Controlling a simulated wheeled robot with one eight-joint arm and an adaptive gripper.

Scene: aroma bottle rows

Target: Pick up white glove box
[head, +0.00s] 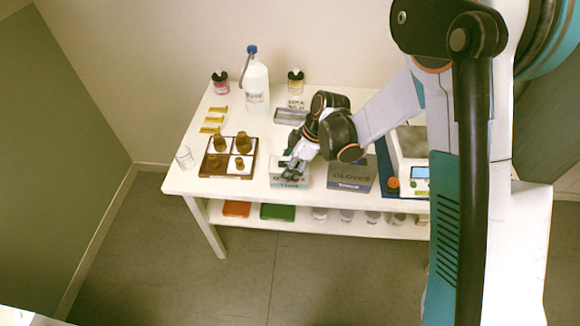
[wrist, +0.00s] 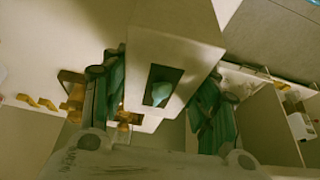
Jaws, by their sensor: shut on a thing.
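The white glove box (head: 289,184) is near the front edge of the white table in the head view, left of a dark blue-grey gloves box (head: 352,176). My gripper (head: 292,170) comes down over it from the upper right and hides part of its top. In the wrist view, the white glove box (wrist: 165,48) lies between the two teal fingers of my gripper (wrist: 158,100). A dark opening in its face shows a bit of teal glove. The fingers are shut on its sides. I cannot tell whether it is clear of the tabletop.
A wooden tray (head: 206,172) with several brown bottles stands to the left. Behind are a large white bottle (head: 256,88) and a grey metal tray (head: 291,116). A device with a display (head: 418,173) stands right of the blue-grey box. A beaker (head: 185,158) is at far left.

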